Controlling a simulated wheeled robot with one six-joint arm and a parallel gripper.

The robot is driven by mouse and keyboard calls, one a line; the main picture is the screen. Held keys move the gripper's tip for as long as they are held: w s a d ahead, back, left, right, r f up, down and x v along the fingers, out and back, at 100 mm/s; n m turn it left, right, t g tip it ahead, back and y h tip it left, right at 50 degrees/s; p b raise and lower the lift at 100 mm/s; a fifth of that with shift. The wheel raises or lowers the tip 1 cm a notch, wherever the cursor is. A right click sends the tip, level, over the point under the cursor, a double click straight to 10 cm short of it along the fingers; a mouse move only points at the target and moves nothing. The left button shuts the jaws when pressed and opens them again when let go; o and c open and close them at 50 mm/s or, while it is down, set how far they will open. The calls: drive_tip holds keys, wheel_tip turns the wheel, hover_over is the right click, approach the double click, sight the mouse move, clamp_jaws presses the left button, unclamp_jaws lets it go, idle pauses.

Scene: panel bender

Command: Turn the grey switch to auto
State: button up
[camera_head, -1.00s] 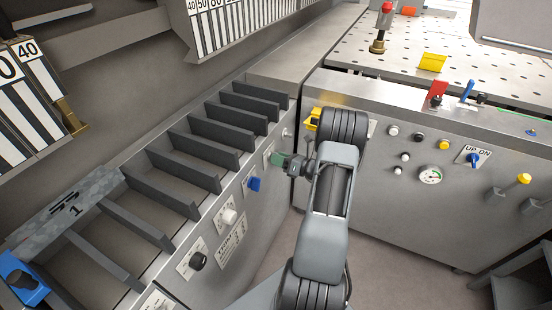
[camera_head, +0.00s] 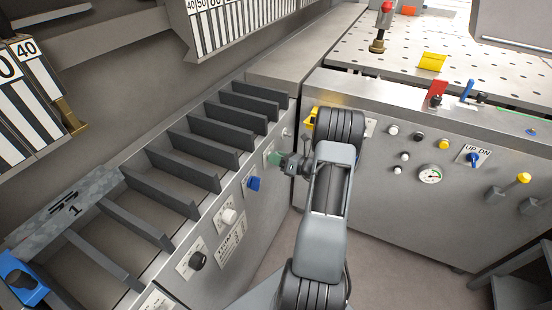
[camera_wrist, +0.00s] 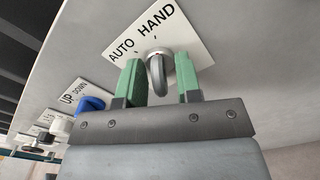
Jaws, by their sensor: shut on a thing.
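The grey switch (camera_wrist: 160,66) sits on a white plate (camera_wrist: 140,36) marked AUTO on the left and HAND on the right in the wrist view. Its lever lies between the two green fingertips of my gripper (camera_wrist: 160,80). I cannot tell exactly which label the switch points to. In the head view my gripper (camera_head: 277,159) is at the slanted front panel, and it hides the switch there.
A blue UP/DOWN switch (camera_wrist: 92,103) is just left of my gripper; it also shows in the head view (camera_head: 253,183). A white knob (camera_head: 229,216) and a black knob (camera_head: 197,260) are lower on the panel. Another control panel (camera_head: 410,205) stands to the right.

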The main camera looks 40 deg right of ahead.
drive_tip(key=shift+f, duration=0.1)
drive_tip(key=n+b, duration=0.5)
drive_tip(key=n, duration=0.1)
drive_tip(key=shift+f, duration=0.15)
drive_tip(key=n+b, duration=0.3)
drive_tip(key=shift+n+b, duration=1.05)
drive_tip(key=shift+n, duration=0.25)
drive_tip(key=shift+r, duration=0.2)
drive_tip(key=o, duration=0.5)
